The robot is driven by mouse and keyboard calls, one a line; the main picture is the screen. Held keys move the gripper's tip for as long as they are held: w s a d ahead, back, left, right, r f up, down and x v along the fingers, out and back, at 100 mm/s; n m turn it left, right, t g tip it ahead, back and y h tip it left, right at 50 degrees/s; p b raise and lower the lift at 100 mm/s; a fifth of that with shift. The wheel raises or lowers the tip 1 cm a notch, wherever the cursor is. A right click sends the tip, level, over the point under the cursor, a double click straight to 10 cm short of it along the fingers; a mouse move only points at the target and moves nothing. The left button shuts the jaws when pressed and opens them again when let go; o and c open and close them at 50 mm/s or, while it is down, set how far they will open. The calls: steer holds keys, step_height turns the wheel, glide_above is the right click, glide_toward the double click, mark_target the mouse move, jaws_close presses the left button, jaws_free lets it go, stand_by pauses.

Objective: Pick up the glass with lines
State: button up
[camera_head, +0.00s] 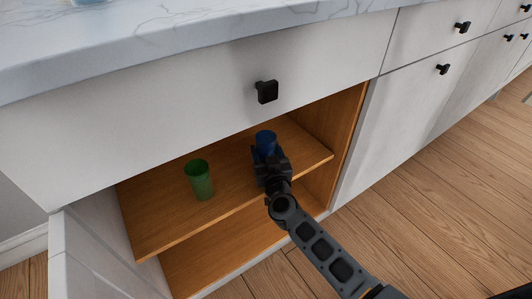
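A blue glass (265,137) stands upright on the wooden shelf inside the open cabinet, with its lower part hidden behind my gripper. A green glass (199,181) stands upright on the same shelf to its left, apart from my gripper. Lines are too small to make out clearly on either glass. My gripper (266,160) reaches into the cabinet right at the blue glass, covering it from the front. Its fingers are dark and small here, so I cannot tell whether they are open, shut or touching the glass.
The wooden shelf (160,218) has a free front edge, with a lower compartment (220,255) below it. A drawer with a black knob (267,92) and a marble countertop (200,38) lie above the opening. An open door (88,262) is at left, a wooden side wall (345,135) at right.

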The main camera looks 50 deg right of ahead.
steer(key=c, duration=0.5)
steer(key=shift+r, duration=0.2)
steer(key=shift+r+p, duration=0.2)
steer(key=shift+p, duration=0.3)
steer(key=p+v, duration=0.5)
steer(key=v, duration=1.3)
